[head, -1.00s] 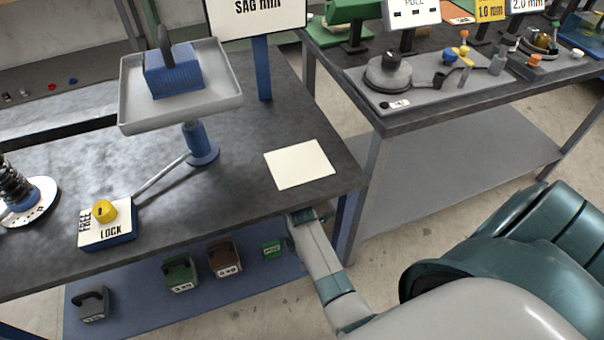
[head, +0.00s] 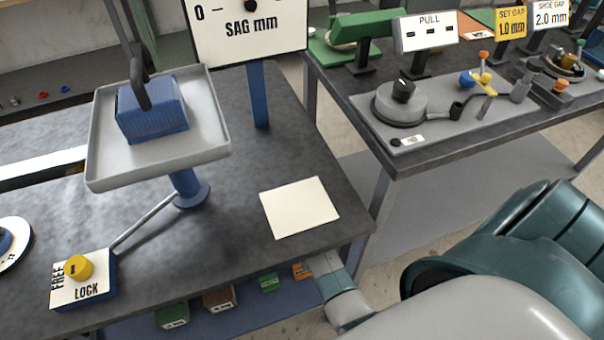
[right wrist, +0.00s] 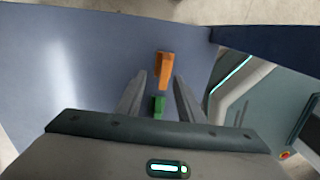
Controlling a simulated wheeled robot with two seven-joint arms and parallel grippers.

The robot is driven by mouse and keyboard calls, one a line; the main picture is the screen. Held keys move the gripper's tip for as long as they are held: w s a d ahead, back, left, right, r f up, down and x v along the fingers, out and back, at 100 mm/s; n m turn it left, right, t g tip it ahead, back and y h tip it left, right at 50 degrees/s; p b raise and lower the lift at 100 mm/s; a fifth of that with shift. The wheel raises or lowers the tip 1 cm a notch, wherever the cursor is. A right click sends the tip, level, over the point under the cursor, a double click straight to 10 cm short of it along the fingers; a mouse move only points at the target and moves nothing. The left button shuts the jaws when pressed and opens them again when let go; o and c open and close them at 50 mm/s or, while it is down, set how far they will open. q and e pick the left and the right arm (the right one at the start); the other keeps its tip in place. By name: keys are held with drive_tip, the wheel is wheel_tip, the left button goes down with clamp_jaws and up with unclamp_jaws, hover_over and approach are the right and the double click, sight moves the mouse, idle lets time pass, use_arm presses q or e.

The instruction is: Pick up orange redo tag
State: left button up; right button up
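The orange redo tag (head: 302,271) is a small orange block on the blue lower shelf, partly seen below the bench's front edge. In the right wrist view the orange tag (right wrist: 164,66) lies just beyond the fingertips, roughly in line with the gap. My right gripper (right wrist: 160,77) is open with nothing held. A green tag (right wrist: 158,106) appears between its fingers, nearer the palm in the picture; it also shows in the head view (head: 269,283), left of the orange one. In the head view my right gripper is hidden under the bench. My left gripper is not in view.
The bench top (head: 240,255) overhangs the blue shelf (head: 225,322). Green (head: 173,317) and brown (head: 220,299) weights stand left of the tags. A blank card (head: 299,207) lies near the bench edge. A blue bench part (right wrist: 265,50) borders the shelf at right in the wrist view.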

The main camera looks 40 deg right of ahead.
sight(299, 274)
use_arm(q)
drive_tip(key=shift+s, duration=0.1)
use_arm(e)
drive_tip(key=shift+s, duration=0.1)
drive_tip(key=shift+f, duration=0.7)
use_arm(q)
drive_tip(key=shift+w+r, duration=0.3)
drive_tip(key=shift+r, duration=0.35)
use_arm(e)
drive_tip(key=shift+f, duration=0.45)
use_arm(q)
drive_tip(key=shift+b, duration=0.3)
use_arm(e)
drive_tip(key=shift+f, duration=0.1)
drive_tip(key=shift+s+a+f, duration=0.1)
drive_tip(key=shift+f, duration=0.2)
drive_tip(key=f, duration=0.3)
drive_tip(key=shift+s+a+b, duration=0.2)
drive_tip(key=shift+s+b, duration=0.05)
drive_tip(key=shift+b, duration=0.15)
drive_tip(key=shift+f, duration=0.75)
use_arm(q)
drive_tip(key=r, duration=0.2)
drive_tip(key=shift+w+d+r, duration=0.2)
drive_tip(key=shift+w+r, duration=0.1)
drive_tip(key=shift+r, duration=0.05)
